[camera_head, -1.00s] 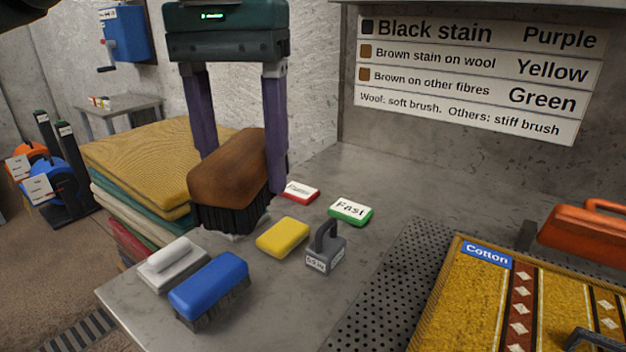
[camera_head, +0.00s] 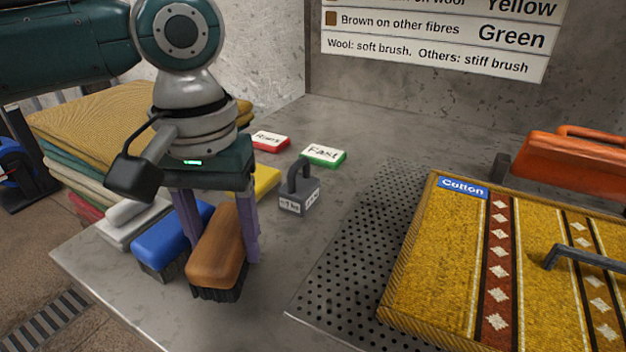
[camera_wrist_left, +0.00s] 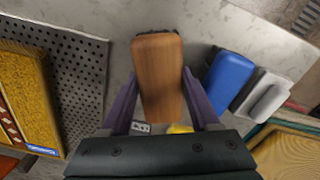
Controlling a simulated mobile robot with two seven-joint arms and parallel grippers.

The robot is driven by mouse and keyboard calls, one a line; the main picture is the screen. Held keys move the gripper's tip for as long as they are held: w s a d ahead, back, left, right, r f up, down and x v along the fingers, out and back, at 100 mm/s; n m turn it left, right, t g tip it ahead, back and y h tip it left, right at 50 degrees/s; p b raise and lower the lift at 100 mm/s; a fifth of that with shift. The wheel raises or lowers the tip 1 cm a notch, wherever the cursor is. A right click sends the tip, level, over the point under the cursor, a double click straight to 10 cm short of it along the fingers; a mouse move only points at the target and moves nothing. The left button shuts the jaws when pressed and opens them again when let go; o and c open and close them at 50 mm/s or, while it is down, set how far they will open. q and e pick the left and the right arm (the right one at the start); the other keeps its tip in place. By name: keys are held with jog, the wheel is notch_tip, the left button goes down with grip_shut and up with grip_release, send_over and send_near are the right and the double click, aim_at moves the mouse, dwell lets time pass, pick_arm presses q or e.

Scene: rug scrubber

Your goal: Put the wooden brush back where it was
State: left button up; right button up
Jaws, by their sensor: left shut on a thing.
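The wooden brush (camera_head: 218,250) has a brown wooden back and dark bristles facing down. My left gripper (camera_head: 222,246) is shut on it, with a purple finger on each side. In the head view the brush is low over the front of the grey table, just right of the blue brush (camera_head: 172,237). I cannot tell whether its bristles touch the table. In the left wrist view the wooden brush (camera_wrist_left: 158,78) sits between the fingers, and the blue brush (camera_wrist_left: 228,80) is apart from it on the right. My right gripper is not in view.
A yellow block (camera_head: 266,182), grey weight (camera_head: 298,192), red "Runs" block (camera_head: 270,142) and green "Fast" block (camera_head: 323,156) stand behind. A perforated plate (camera_head: 345,255) and the cotton rug (camera_head: 440,270) are right. Folded rugs (camera_head: 85,125) are left.

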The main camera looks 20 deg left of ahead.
pick_arm(q)
jog(key=shift+f, duration=1.25)
jog(key=shift+f, duration=0.1)
jog(key=o, duration=1.4)
